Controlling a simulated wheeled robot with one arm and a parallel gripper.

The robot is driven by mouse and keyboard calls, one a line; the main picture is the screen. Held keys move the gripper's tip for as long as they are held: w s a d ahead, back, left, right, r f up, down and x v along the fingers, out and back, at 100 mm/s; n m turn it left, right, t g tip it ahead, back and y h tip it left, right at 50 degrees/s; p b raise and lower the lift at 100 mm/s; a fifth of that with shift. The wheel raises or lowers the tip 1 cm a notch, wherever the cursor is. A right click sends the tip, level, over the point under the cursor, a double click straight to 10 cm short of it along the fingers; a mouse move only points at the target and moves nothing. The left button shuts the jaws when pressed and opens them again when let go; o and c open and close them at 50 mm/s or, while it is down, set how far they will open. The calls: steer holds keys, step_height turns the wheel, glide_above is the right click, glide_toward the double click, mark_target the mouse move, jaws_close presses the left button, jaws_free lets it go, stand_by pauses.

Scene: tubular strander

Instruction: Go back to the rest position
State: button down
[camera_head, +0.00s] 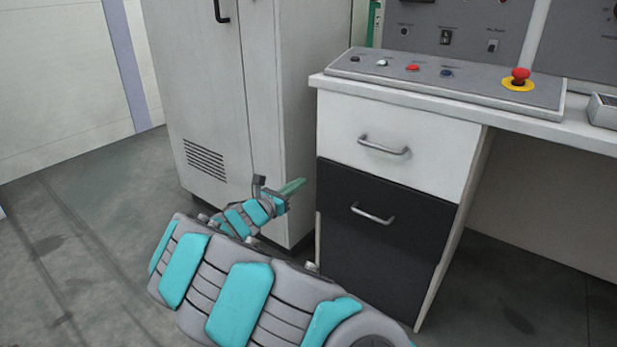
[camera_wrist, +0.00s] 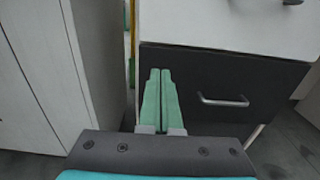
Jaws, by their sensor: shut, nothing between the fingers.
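My gripper (camera_head: 293,187) has green fingers and is in the middle of the head view, at the end of my grey and turquoise arm. It is in front of the gap between the grey cabinet and the desk's drawer unit. In the wrist view my gripper (camera_wrist: 160,72) points forward with its two fingers together and nothing between them. Behind the fingers is the black lower drawer (camera_wrist: 215,85), with its handle to their right. I cannot tell how far the fingertips are from the drawer front.
The grey cabinet (camera_head: 205,95) stands left of the drawer unit. The white upper drawer (camera_head: 390,140) and black lower drawer (camera_head: 380,225) look shut. A control panel (camera_head: 450,80) with buttons and a red emergency stop (camera_head: 519,77) lies on the desk. Floor (camera_head: 70,240) at left is clear.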

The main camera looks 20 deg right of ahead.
steer(key=s+d+r+m+g+h, duration=0.1)
steer(key=s+d+r+m+g, duration=0.2)
steer(key=s+d+m, duration=0.15)
steer(key=s+d+r+m+g, duration=0.2)
steer(key=s+d+r+m, duration=0.15)
steer(key=s, duration=0.25)
steer(key=s+d+m+g+y, duration=0.2)
steer(key=s+d+m+g, duration=0.15)
steer(key=s, duration=0.45)
steer(key=s+d+m+g+y, duration=0.1)
steer(key=s+d+m+g, duration=0.3)
steer(key=s, duration=0.5)
steer(key=s+a+f+m+y, duration=0.2)
steer(key=s+a+m+y, duration=0.1)
steer(key=s+a, duration=0.4)
steer(key=s+a+f+m+y+p, duration=0.1)
steer(key=s+a+f+m+y, duration=0.1)
steer(key=s+a+y, duration=0.3)
steer(key=s+a+f+m+y+p, duration=0.1)
steer(key=s+a+m+y, duration=0.3)
steer(key=s+a, duration=0.5)
steer(key=s+f, duration=0.1)
steer(key=s, duration=0.2)
steer(key=shift+s+m+y, duration=0.3)
steer(key=shift+s+m, duration=0.05)
steer(key=shift+a, duration=0.1)
